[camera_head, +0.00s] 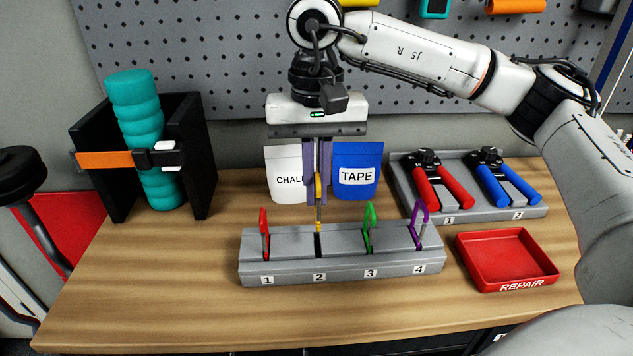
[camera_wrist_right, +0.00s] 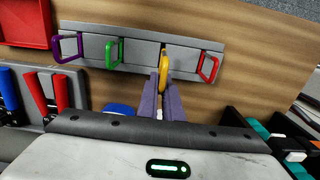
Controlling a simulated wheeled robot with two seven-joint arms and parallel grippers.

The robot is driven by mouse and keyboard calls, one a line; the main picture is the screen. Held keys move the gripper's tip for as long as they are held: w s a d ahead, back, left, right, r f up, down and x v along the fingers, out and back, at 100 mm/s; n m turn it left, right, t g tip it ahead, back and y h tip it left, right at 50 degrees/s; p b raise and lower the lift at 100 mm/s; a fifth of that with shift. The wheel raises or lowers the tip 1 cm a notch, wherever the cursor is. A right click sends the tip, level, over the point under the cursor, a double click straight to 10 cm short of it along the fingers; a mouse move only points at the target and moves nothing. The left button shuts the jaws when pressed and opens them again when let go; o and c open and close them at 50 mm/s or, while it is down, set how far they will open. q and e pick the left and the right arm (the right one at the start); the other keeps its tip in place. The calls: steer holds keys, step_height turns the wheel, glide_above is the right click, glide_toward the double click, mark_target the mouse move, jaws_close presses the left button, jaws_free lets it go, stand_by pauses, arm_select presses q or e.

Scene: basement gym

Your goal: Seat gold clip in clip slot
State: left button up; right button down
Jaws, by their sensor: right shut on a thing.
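The gold clip (camera_head: 319,190) is held upright between the fingers of my right gripper (camera_head: 318,198), which is shut on it. The clip is above slot 2 of the grey clip rack (camera_head: 342,270), and its lower end is at or just over the slot; I cannot tell how deep it reaches. In the right wrist view the gold clip (camera_wrist_right: 164,66) shows at the fingertips of my right gripper (camera_wrist_right: 164,85), at the rack (camera_wrist_right: 140,46). A red clip (camera_head: 264,232) stands in slot 1, a green clip (camera_head: 369,225) in slot 3 and a purple clip (camera_head: 419,222) in slot 4. My left gripper is not in view.
White chalk (camera_head: 283,170) and blue tape (camera_head: 357,165) pouches stand behind the rack. A red repair tray (camera_head: 508,262) is at the right. A grey holder (camera_head: 470,210) with red and blue hand grips is behind it. A teal roller (camera_head: 140,130) stands in a black holder at the left.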

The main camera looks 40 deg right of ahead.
mark_target(316, 216)
steer(key=shift+f+b, duration=0.9)
steer(key=shift+f, duration=0.6)
steer(key=shift+f+b, duration=1.3)
steer(key=shift+f, duration=0.3)
stand_by(0.3)
steer(key=c, duration=1.8)
jaws_free()
steer(key=shift+c, duration=0.2)
